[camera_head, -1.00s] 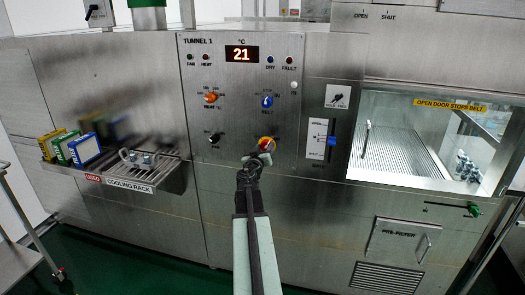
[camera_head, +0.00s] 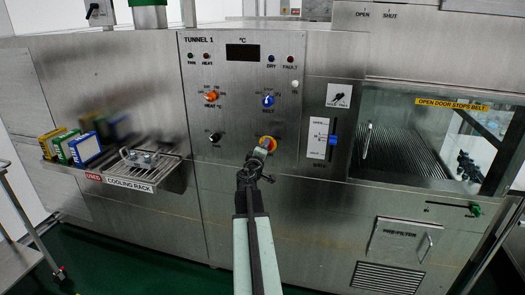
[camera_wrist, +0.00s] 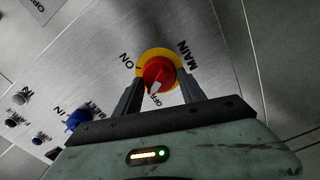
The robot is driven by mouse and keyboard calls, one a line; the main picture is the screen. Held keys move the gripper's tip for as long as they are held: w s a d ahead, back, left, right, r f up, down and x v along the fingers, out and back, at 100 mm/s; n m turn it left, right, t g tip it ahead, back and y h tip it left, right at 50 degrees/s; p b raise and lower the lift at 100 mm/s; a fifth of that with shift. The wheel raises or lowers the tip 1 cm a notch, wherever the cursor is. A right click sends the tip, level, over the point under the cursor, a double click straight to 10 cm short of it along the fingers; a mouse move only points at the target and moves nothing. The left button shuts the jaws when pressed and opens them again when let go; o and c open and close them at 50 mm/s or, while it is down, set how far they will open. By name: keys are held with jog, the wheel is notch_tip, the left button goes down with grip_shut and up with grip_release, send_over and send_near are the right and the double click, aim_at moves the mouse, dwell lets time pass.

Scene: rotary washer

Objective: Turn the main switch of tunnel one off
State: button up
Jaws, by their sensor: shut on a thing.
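The main switch is a red knob on a yellow ring (camera_head: 268,142), low on the Tunnel 1 panel (camera_head: 225,55). In the wrist view the red knob (camera_wrist: 158,72) sits between my two fingers, with its white mark pointing toward the OFF label (camera_wrist: 156,100). The ON label (camera_wrist: 126,60) is to its upper left. My gripper (camera_head: 261,153) is shut on the knob; it also shows in the wrist view (camera_wrist: 161,82). In the head view the gripper hides the lower part of the switch. The temperature display (camera_head: 243,52) is dark.
A blue slider (camera_head: 333,140) is to the right. The cooling rack (camera_head: 175,178) juts out at left. The tunnel window (camera_head: 405,140) is dim.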

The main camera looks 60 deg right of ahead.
jog(key=shift+s+d+n, duration=0.1)
jog(key=shift+s+n, duration=0.05)
jog(key=shift+n, duration=0.7)
jog(key=shift+s+d+n, duration=0.1)
jog(key=shift+n, duration=0.75)
jog(key=shift+w+a+f, duration=0.1)
jog(key=o, duration=1.3)
jog(key=shift+o, duration=0.2)
jog(key=shift+a, duration=0.15)
jog(key=v, duration=0.7)
jog(key=shift+a, duration=0.25)
